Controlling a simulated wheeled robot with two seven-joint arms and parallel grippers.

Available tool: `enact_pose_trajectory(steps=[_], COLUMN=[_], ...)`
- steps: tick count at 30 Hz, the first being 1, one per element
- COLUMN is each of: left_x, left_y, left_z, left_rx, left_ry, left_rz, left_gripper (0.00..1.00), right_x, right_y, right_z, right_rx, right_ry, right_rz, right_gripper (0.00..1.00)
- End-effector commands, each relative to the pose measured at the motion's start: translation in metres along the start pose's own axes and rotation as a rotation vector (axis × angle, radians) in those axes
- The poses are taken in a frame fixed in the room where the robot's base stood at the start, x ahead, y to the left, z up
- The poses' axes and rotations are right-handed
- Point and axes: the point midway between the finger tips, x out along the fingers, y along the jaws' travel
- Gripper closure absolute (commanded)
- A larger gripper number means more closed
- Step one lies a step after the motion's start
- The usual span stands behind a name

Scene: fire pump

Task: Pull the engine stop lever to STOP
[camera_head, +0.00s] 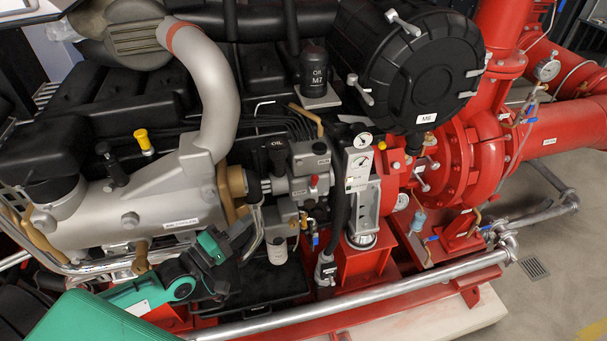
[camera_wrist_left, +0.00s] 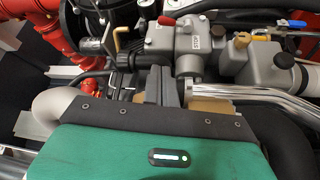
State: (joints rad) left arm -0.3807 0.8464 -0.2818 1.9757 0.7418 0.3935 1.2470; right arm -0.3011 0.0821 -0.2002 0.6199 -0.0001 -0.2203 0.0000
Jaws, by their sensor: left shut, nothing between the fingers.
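A small red-tipped lever (camera_head: 313,181) sits on the grey valve block (camera_head: 308,160) in the middle of the engine. A red tip (camera_wrist_left: 166,20) also shows on the grey block in the left wrist view, near the top. My right gripper is out of view.
A silver pipe elbow (camera_head: 210,85) rises left of the block. A black oil filter (camera_head: 278,157) and a black hose (camera_head: 341,205) flank it. The red pump (camera_head: 465,150) stands to the right. A silver rail (camera_head: 365,295) runs along the front.

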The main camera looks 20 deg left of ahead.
Motion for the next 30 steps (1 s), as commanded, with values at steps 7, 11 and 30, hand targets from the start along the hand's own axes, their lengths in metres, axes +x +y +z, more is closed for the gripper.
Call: enact_pose_trajectory(steps=[7,11,30], left_x=[0.017,0.035,0.134], left_y=[0.002,0.002,0.003], left_z=[-0.001,-0.001,-0.002], left_rx=[0.002,0.002,0.003], left_ry=[0.002,0.002,0.002], left_rz=[0.001,0.002,0.002], left_gripper=[1.0,1.0,1.0], right_x=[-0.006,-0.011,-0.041], right_y=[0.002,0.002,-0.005], right_z=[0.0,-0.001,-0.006], right_rx=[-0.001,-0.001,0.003], right_ry=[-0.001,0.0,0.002], right_rz=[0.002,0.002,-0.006], right_gripper=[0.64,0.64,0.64])
